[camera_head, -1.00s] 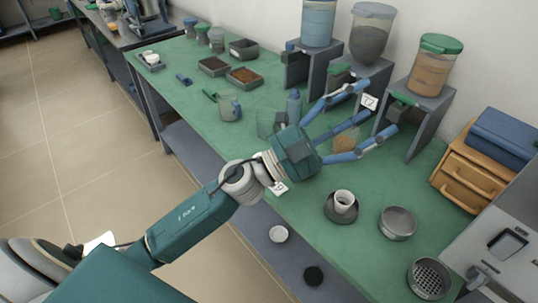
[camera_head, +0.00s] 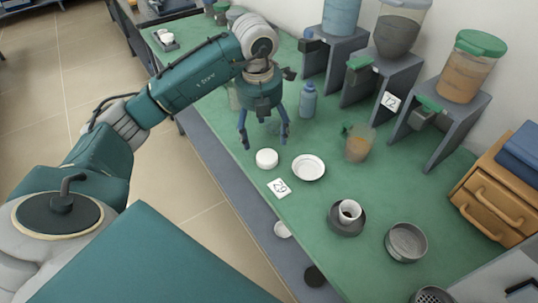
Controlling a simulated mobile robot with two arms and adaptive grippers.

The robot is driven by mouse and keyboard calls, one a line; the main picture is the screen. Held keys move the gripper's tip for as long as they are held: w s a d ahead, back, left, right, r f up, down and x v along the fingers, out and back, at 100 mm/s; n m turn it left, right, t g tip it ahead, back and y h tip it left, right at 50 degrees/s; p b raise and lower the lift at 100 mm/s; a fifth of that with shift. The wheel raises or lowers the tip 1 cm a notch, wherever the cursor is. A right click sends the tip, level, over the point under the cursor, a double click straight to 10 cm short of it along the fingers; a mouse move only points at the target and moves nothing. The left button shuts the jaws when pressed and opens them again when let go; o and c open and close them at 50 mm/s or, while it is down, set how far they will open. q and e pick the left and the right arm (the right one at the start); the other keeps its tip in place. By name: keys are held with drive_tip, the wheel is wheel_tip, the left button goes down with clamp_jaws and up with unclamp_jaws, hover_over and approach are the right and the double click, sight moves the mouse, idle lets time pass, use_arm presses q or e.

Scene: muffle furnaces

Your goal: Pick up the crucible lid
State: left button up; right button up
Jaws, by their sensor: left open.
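A small white round piece (camera_head: 267,158), which looks like the crucible lid, lies on the green bench top near its front edge. My left gripper (camera_head: 264,138) is open, with its blue fingers pointing down just behind and above this piece, apart from it and empty. A shallow white dish (camera_head: 308,168) lies just right of the piece. A white crucible (camera_head: 349,210) stands on a dark round saucer (camera_head: 346,226) further right. My right gripper is not in view.
A number card (camera_head: 279,188) lies in front of the white piece. A blue bottle (camera_head: 308,102) and a beaker with brownish contents (camera_head: 359,145) stand behind. A metal dish (camera_head: 406,243) is at right. Dispensers on grey stands line the wall, beside a wooden drawer box (camera_head: 496,197).

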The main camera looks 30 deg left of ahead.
sight(267, 156)
use_arm(q)
wheel_tip(267, 156, down, 3)
drive_tip(key=shift+w+f, duration=0.15)
drive_tip(key=f, duration=0.1)
drive_tip(key=f+p, duration=0.1)
drive_tip(key=f, duration=0.2)
drive_tip(key=shift+d, duration=0.35)
drive_tip(key=shift+w+f, duration=0.1)
drive_tip(key=shift+f, duration=0.5)
drive_tip(key=c, duration=0.9)
